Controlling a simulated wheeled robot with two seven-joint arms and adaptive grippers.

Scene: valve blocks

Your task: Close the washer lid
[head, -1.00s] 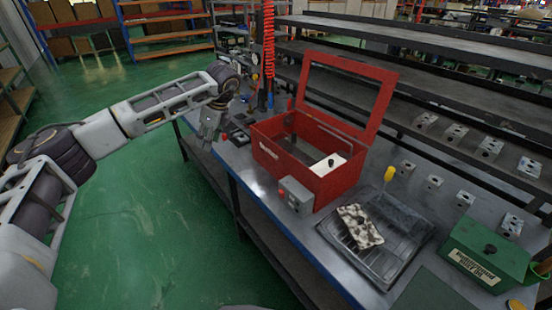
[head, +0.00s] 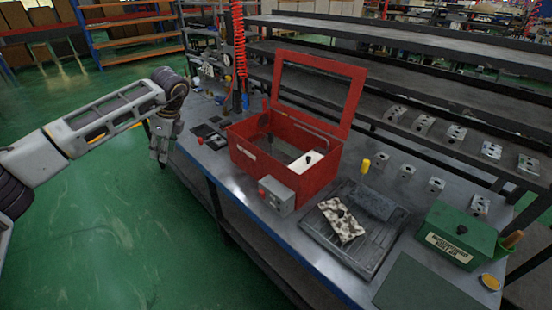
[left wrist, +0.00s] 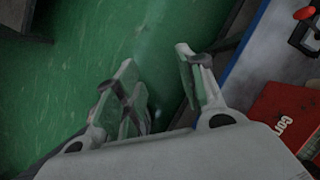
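The red washer (head: 262,172) stands on the workbench in the head view. Its lid (head: 349,95), a red frame with a window, is raised at the back, leaning slightly backward. Inside lies a pale block with a dark knob (head: 307,161). A grey control box (head: 277,195) with a red button is on the washer's front. My left gripper (head: 160,155) hangs left of the washer, beyond the bench edge and apart from it. In the left wrist view its fingers (left wrist: 160,85) are spread and empty above the green floor; a red washer corner (left wrist: 285,118) shows at right. My right gripper is not visible.
Right of the washer a black tray (head: 372,258) holds a mottled block (head: 341,220). A yellow-handled tool (head: 366,166) stands near it. A green box (head: 457,237) is farther right. Shelves with several metal blocks (head: 456,134) run behind. A red coiled hose (head: 238,40) hangs behind the washer.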

